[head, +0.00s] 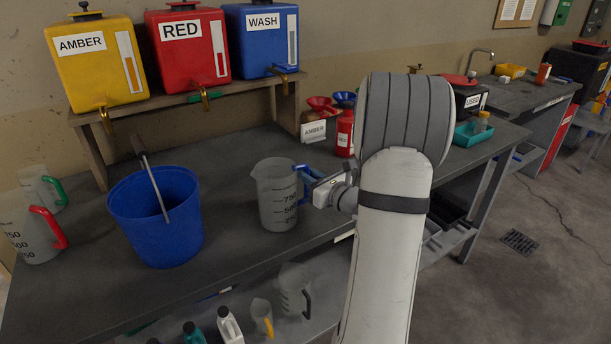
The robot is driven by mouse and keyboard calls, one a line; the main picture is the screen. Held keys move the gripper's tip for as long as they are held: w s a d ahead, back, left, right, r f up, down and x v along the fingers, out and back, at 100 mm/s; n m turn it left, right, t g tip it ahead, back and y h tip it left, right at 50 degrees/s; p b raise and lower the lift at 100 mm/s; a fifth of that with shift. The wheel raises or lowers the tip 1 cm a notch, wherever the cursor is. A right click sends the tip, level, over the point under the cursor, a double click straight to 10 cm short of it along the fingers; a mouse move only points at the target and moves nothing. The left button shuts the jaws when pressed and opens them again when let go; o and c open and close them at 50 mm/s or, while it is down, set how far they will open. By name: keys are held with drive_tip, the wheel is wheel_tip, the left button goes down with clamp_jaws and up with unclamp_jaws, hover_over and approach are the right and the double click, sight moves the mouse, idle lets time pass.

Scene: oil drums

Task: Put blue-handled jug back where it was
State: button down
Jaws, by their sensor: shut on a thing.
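The blue-handled jug (275,196) is a translucent grey measuring jug with dark volume marks. It is upright over the dark workbench (235,160), to the right of the blue bucket. I cannot tell whether its base touches the bench top. My gripper (311,186) comes in from the right and is shut on the jug's blue handle (303,174). My arm hides part of the bench behind it, and the fingertips are partly hidden at the handle.
A red-handled jug (32,236) and a green-handled jug (40,187) stand at the far left. Yellow, red and blue drums (262,40) sit on a raised shelf behind. Bottles and jugs (294,290) stand below the bench.

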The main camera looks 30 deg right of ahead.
drive_tip(key=shift+f, duration=0.15)
drive_tip(key=c, duration=1.4)
unclamp_jaws()
